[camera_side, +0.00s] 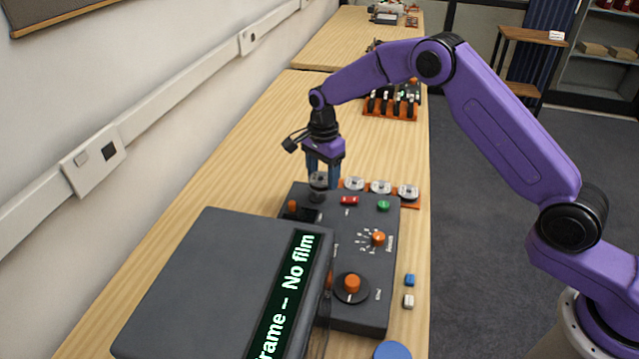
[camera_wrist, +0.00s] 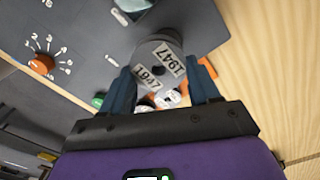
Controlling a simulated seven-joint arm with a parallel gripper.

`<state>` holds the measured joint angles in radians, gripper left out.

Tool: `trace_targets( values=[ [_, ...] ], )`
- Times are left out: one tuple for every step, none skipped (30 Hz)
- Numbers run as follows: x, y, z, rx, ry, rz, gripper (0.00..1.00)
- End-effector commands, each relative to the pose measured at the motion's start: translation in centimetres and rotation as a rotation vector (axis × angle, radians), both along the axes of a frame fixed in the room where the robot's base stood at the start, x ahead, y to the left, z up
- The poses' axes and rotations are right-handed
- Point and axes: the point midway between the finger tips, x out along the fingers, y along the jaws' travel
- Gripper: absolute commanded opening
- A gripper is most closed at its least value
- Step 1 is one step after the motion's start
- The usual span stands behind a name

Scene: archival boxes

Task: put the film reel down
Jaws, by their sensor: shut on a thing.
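A grey film reel (camera_wrist: 158,62) labelled "1947" sits between the blue fingers of my gripper (camera_wrist: 162,76) in the wrist view. In the side view my gripper (camera_side: 321,178) points down and is shut on the reel (camera_side: 318,181). The reel is at the far left corner of the dark grey film viewer (camera_side: 330,238). I cannot tell whether it touches the viewer. The viewer's screen (camera_side: 285,300) reads "No film", its first word partly cut off. An orange rack (camera_side: 417,203) holding several reels (camera_side: 381,187) stands just behind the viewer.
The viewer carries orange knobs (camera_side: 352,284), a red button (camera_side: 349,200) and a green button (camera_side: 383,205). A blue block (camera_side: 409,280), a white block (camera_side: 408,301) and a blue disc (camera_side: 393,351) lie to its right. Another orange rack (camera_side: 391,112) stands farther back. Bare wood lies between.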

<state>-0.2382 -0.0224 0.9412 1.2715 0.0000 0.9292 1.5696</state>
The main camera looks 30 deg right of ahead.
Motion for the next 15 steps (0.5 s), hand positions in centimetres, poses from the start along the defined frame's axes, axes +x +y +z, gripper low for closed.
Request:
trace_targets(
  values=[
    [0.2,0.0,-0.2,0.000,-0.001,0.000,0.30],
    [0.3,0.1,-0.4,0.000,-0.001,0.000,0.30],
    [0.6,0.1,-0.7,0.000,0.000,0.000,0.30],
    [0.8,0.2,-1.0,0.000,0.000,0.000,0.30],
    [1.0,0.2,-1.3,0.000,0.000,0.000,0.30],
    [1.2,0.3,-1.8,0.000,0.001,0.000,0.30],
    [1.1,0.3,-2.3,-0.001,0.003,0.000,0.30],
    [1.0,0.3,-2.7,-0.001,0.004,0.000,0.30],
    [1.0,0.3,-3.2,-0.001,0.003,0.000,0.30],
    [1.1,0.3,-3.4,0.000,0.001,0.000,0.30],
    [1.1,0.3,-3.7,0.000,0.001,0.000,0.30],
    [1.1,0.3,-3.9,0.000,0.001,0.000,0.30],
    [1.1,0.3,-3.9,0.000,0.001,0.000,0.30],
    [1.1,0.3,-4.0,0.000,0.000,0.000,0.30],
    [1.1,0.3,-4.0,0.000,0.000,0.000,0.30]
  ],
)
